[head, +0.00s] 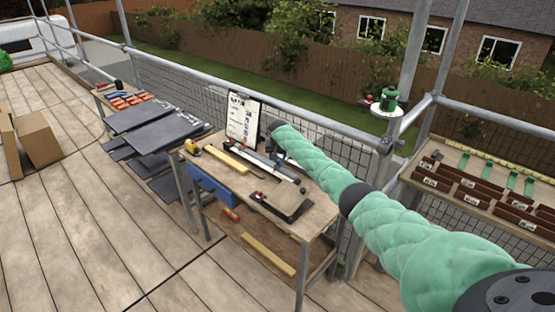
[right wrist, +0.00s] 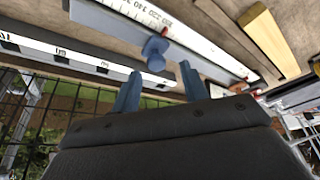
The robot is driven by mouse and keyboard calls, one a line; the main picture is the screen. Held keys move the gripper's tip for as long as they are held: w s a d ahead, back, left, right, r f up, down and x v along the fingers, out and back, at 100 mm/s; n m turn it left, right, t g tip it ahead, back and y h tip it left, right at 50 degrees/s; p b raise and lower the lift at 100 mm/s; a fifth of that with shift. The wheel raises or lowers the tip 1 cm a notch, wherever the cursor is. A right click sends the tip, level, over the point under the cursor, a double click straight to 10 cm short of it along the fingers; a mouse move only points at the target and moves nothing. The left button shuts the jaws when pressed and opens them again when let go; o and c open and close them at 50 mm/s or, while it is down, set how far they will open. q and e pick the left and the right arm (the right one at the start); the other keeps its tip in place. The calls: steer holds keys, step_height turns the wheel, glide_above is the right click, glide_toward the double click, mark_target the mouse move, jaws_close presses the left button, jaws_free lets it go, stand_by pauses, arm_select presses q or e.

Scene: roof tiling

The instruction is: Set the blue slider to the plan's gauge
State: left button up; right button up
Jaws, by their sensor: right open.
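The blue slider (right wrist: 154,48) sits on a white numbered scale (right wrist: 195,45) in the right wrist view, with a small red mark beside it. In the head view my right arm reaches over the workbench (head: 316,222) to the gauge (head: 272,165), and the gripper (head: 277,154) is small there. The plan (head: 242,117) is on an upright board at the bench's back; its writing is too small to read. My left gripper is out of view.
A yellow wooden strip (head: 225,158) and a dark tray (head: 283,204) lie on the bench. Grey slates (head: 160,133) are stacked to the left. A rack of brown tiles (head: 475,195) stands to the right. Metal rails run behind the bench.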

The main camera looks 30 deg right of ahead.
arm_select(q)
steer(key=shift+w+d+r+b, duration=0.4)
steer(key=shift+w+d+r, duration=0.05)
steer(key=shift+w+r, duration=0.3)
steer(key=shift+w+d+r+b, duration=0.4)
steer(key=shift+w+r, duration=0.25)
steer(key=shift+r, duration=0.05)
arm_select(e)
steer(key=shift+v, duration=2.85)
